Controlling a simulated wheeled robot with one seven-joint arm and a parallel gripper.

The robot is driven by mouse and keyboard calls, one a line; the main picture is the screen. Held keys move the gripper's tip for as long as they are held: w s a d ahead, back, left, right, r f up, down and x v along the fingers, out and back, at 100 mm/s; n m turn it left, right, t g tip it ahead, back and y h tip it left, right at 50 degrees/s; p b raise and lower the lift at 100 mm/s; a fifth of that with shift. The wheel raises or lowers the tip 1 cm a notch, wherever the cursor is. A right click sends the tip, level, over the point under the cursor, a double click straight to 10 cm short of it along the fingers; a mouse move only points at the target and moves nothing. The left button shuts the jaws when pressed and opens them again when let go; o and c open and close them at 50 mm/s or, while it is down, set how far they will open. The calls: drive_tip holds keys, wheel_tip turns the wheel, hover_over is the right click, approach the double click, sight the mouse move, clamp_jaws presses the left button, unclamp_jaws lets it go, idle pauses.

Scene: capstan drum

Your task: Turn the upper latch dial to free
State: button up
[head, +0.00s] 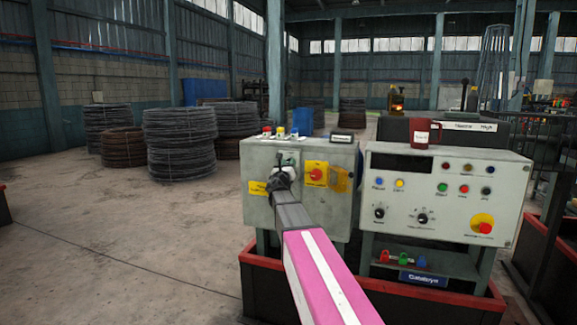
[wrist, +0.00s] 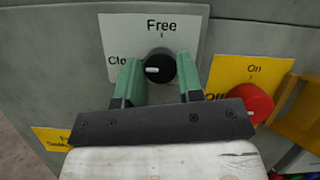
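The latch dial (wrist: 162,66) is a round black knob on a white plate (wrist: 190,32), with "Free" above it and a partly hidden "Clo..." at its left. Its white mark points left, toward "Clo...", not up at "Free". My gripper (wrist: 159,70) is open, its two green fingers to the left and right of the dial. I cannot tell whether either finger touches it.
A red switch (wrist: 254,104) on a yellow On/Off plate sits close to the right of my gripper. A yellow label (wrist: 50,138) is at lower left. A second control panel (head: 447,195) with buttons stands to the right. Wire coils (head: 180,140) stand behind; the floor at left is clear.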

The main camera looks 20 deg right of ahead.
drive_tip(key=shift+m+h, duration=0.4)
drive_tip(key=shift+m, duration=0.2)
drive_tip(key=m+g+h, duration=0.1)
drive_tip(key=m+g, duration=0.2)
drive_tip(key=m, duration=0.4)
drive_tip(key=m+g, duration=0.3)
drive_tip(key=m, duration=0.4)
drive_tip(key=m+g+h, duration=0.1)
drive_tip(key=m+g, duration=0.1)
drive_tip(key=m, duration=0.5)
drive_tip(key=shift+w+a+r+m+g+h, duration=0.1)
drive_tip(key=shift+a+r+m+g+h, duration=0.1)
drive_tip(key=shift+r+m+g+h, duration=0.15)
drive_tip(key=shift+f, duration=0.15)
drive_tip(key=o, duration=0.9)
